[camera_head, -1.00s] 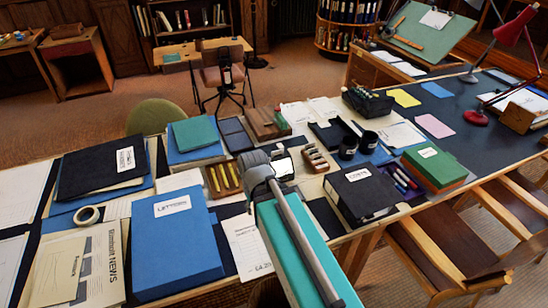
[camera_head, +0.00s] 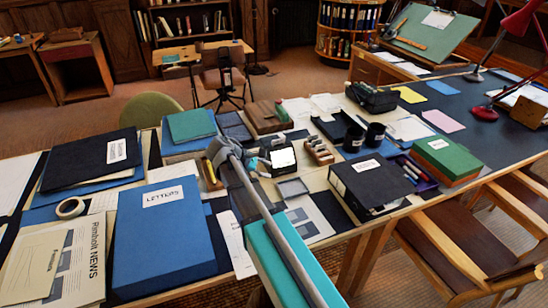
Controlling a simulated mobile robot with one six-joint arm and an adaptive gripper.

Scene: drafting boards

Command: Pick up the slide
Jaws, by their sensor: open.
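A small flat grey-framed square (camera_head: 292,189), which may be the slide, lies on the desk just right of my forearm; I cannot tell for sure. A small black box with a bright white face (camera_head: 283,157) stands just behind it. My arm reaches in from the bottom. My gripper (camera_head: 221,160) is at its far end, left of the grey square and near the wooden tray with yellow items. The gripper is small and seen from behind. It is open, with nothing visible in it. Its fingertips and what lies under the arm are hidden.
A blue LETTERS box (camera_head: 166,232) stands left of my arm. A wooden holder (camera_head: 318,151) is behind the grey square. Chairs (camera_head: 450,215) line the front right edge.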

